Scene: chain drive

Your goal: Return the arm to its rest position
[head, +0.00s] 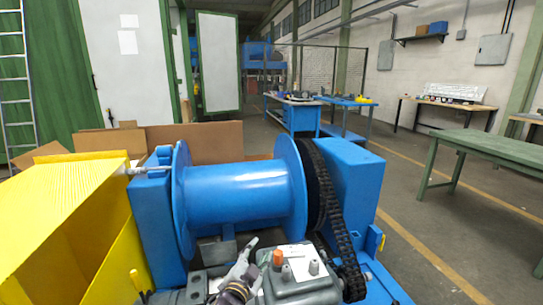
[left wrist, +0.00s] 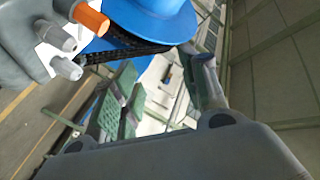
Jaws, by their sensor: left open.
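A blue winch drum (head: 235,195) lies between two blue side supports. A black chain (head: 332,215) runs down its right side, from the large wheel beside the drum toward the grey drive unit (head: 305,288). The drive unit has an orange cap and grey studs on top. My left gripper (head: 258,254) is open and empty at the bottom middle, in front of the drum and just left of the drive unit. In the left wrist view the drive unit (left wrist: 28,45), the chain (left wrist: 120,50) and the blue drum flange (left wrist: 160,22) show at upper left. My right gripper is out of sight.
A yellow guard (head: 60,215) stands close on the left. A blue housing (head: 352,185) stands at the drum's right. Cardboard (head: 200,140) lies behind the drum. A green table (head: 500,150) stands at right; the floor between is clear.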

